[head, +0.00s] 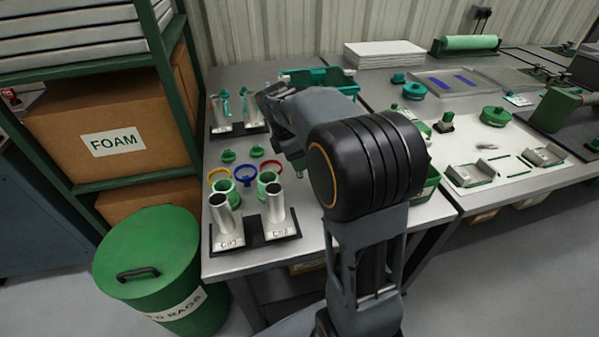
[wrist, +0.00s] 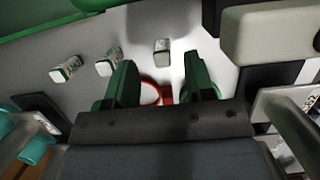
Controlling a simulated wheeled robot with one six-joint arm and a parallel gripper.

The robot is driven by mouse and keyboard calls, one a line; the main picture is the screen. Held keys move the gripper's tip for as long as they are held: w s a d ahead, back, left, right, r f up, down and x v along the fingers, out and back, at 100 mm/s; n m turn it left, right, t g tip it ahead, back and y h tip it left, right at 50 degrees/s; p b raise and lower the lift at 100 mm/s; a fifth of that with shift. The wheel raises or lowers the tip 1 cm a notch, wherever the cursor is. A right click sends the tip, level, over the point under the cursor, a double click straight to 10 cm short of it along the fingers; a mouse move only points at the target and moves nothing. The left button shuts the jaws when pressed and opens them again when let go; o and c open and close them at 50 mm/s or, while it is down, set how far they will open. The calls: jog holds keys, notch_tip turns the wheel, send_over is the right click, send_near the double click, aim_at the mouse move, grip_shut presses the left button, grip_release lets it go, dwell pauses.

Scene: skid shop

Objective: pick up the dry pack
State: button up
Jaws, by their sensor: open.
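Three small whitish packs with speckled sides lie on a pale surface in the wrist view: a left one (wrist: 66,68), a middle one (wrist: 108,63) and a right one (wrist: 162,52). I read no label on them; they look like dry packs. My gripper (wrist: 158,75) is open, its two green fingers spread apart with nothing held between them. The right pack lies beyond the gap between the fingertips, and the other two lie beyond and left of the left finger. In the head view I cannot make out the packs, and my arm hides the fingers.
A red ring (wrist: 164,95) shows between the fingers. A green-edged rim (wrist: 45,22) and a pale block (wrist: 265,35) border the packs. On the bench stand metal cups (head: 226,220), coloured rings and a teal tray (head: 340,78). A green bin (head: 150,250) stands at left.

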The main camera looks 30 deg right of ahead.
aim_at(302, 177)
jog(key=b+x, duration=0.1)
jog(key=x, duration=0.3)
jog(key=shift+s+f+b, duration=0.15)
jog(key=shift+f+b, duration=0.15)
jog(key=shift+b, duration=0.1)
jog(key=shift+c, duration=0.2)
grip_shut()
